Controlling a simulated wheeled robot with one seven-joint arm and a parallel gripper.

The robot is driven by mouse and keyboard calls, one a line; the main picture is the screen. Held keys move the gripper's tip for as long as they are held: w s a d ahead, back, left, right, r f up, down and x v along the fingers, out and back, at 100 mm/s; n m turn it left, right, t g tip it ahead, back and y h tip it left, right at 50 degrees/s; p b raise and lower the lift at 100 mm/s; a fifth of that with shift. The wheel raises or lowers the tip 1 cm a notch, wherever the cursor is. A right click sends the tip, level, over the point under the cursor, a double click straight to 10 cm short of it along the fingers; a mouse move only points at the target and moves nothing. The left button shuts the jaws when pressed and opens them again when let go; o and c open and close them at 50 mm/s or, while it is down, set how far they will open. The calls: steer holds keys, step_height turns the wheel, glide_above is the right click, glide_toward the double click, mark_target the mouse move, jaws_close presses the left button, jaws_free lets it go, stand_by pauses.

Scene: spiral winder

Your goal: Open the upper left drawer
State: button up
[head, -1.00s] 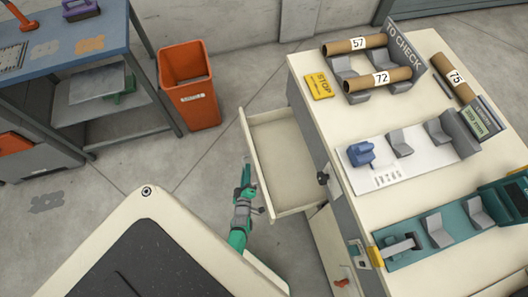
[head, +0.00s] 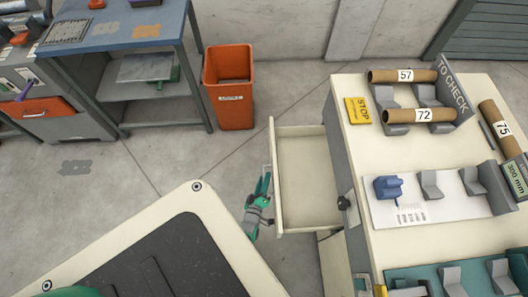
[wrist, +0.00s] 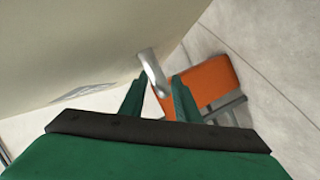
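The upper left drawer (head: 308,185) of the cream cabinet is pulled well out to the left and looks empty inside. Its front panel (head: 276,165) faces left. My gripper (head: 262,183) is at the outer side of that front, by its handle. In the wrist view, the silver handle (wrist: 154,72) shows between the two green fingertips of my gripper (wrist: 159,84). The fingers stand apart, with a gap seen beside the handle. I cannot tell whether either finger touches it.
An orange bin (head: 230,90) stands behind, left of the drawer. A blue-topped workbench (head: 115,30) is at the back left. Floor between bin and drawer is clear.

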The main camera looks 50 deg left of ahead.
steer(key=shift+s+d+r, duration=0.1)
steer(key=shift+s+d, duration=0.1)
steer(key=shift+s, duration=0.2)
steer(key=v, duration=1)
steer(key=shift+w+d, duration=0.1)
steer(key=shift+d, duration=0.05)
